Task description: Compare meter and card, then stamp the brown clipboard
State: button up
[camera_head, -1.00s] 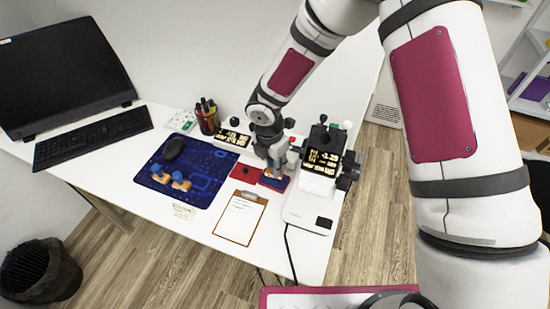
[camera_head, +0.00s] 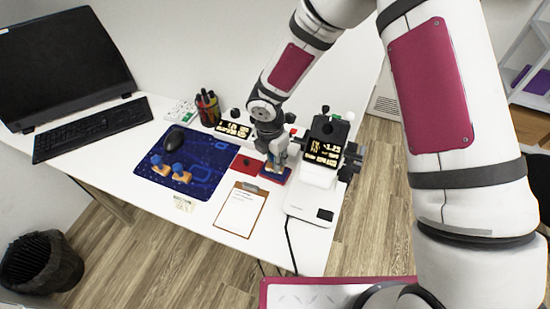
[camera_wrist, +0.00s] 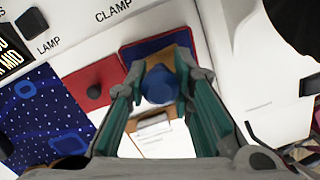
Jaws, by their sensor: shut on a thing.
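My gripper (camera_head: 275,165) is shut on a stamp with a blue knob (camera_wrist: 160,85) and a wooden body. The stamp is at the blue ink pad (camera_head: 284,176); I cannot tell whether it touches it. The red ink pad (camera_head: 250,167) lies left of it and also shows in the wrist view (camera_wrist: 97,84). The brown clipboard (camera_head: 240,210), with a white sheet, lies in front. The meter (camera_head: 325,149) shows lit digits that look like -1.25. A small card (camera_head: 184,203) lies near the table's front edge; its writing is too small to read.
Two more blue-knobbed stamps (camera_head: 180,173) stand on the blue mouse mat (camera_head: 210,160). A lit display box (camera_head: 235,130), pen cup (camera_head: 207,108) and keyboard (camera_head: 92,128) are behind or left. The white meter base (camera_head: 310,205) stands right of the clipboard.

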jog(key=shift+f+b, duration=0.45)
jog(key=shift+f, duration=0.1)
dwell(1.7)
jog(key=shift+r+p, duration=1.45)
jog(key=shift+r, duration=2.1)
